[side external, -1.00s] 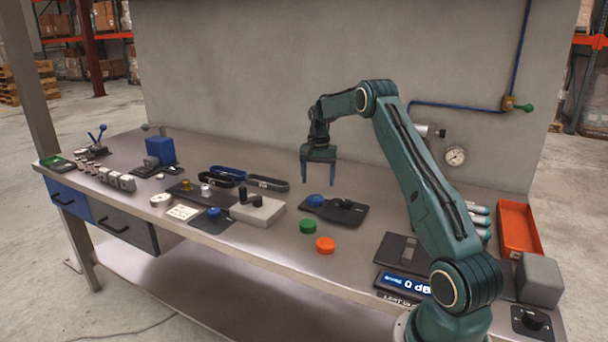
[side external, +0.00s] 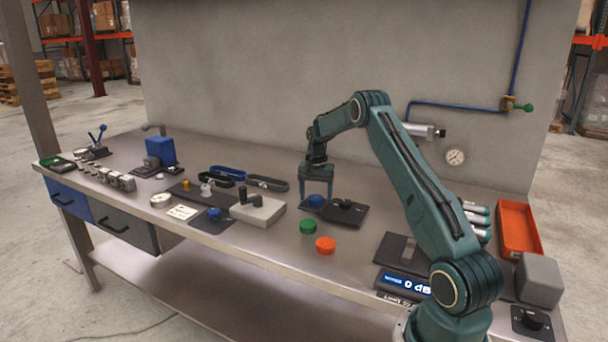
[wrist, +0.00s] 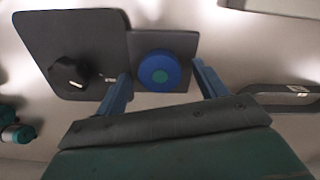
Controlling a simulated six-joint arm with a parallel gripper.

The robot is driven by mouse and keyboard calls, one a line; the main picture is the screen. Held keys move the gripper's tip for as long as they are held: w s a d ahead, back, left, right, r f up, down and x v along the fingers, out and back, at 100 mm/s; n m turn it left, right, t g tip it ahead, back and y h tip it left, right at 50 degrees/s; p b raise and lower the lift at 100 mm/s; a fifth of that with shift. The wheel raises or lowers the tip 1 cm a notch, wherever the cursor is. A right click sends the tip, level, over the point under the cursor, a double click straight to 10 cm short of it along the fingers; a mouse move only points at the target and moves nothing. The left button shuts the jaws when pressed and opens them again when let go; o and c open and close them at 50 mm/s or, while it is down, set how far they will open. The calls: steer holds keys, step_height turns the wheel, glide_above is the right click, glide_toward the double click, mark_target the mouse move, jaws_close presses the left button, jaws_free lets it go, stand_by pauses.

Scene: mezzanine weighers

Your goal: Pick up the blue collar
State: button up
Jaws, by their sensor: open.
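The blue collar (side external: 316,201) appears as a low round blue piece on a dark plate (side external: 341,213) with a black knob, at the middle of the bench. I cannot tell how far the tips are above the plate.
A green disc (side external: 308,226) and an orange disc (side external: 325,245) lie just in front. A grey block with a black handle (side external: 259,211) and dark oblong loops (side external: 267,184) stand to the left. A scale (side external: 401,285) and an orange tray (side external: 520,229) are at right.

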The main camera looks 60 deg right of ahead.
steer(key=shift+c, duration=0.2)
stand_by(0.3)
steer(key=c, duration=1)
step_height(320, 180, up, 20)
stand_by(0.3)
stand_by(0.4)
